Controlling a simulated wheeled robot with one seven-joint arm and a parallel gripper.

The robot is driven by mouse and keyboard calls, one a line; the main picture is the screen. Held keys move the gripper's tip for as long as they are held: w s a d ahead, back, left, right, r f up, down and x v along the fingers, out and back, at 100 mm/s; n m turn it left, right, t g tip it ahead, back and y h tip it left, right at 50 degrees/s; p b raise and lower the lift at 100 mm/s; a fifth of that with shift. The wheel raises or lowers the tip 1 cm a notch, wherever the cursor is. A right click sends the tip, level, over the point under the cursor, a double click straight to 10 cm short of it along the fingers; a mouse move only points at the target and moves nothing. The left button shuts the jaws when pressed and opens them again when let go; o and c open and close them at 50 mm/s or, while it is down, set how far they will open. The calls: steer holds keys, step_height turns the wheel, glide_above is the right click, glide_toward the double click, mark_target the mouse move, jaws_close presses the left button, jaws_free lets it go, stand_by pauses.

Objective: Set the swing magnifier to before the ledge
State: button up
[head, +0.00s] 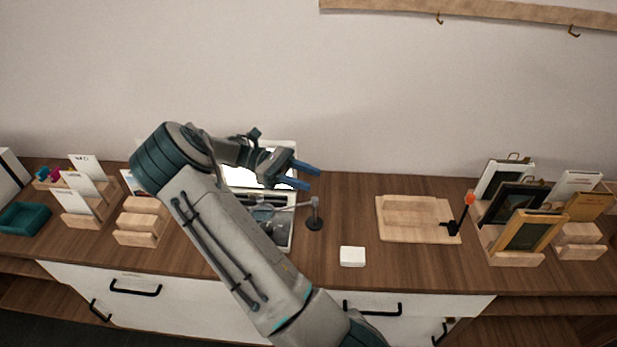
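The swing magnifier (314,214) appears to be the small dark post on a round base at the middle of the counter. A thin arm runs left from it to what looks like a clear round lens (263,214), in front of a bright-screened device. My gripper (308,176) is above and behind the post, its two blue fingers pointing right. The fingers are apart with nothing between them. A pale wooden board (388,231) with a raised part lies to the right; I cannot tell whether this is the ledge. My arm hides part of the counter left of the lens.
A white block (352,256) lies near the front edge. A black clamp with an orange-tipped lever (466,206) sits at the board's right edge. Wooden holders with frames (528,232) stand at right, card holders (88,213) and a teal tray (24,218) at left.

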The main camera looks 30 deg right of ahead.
steer(key=shift+s+d+r, duration=0.3)
steer(key=shift+s+d, duration=0.05)
steer(key=shift+d, duration=0.05)
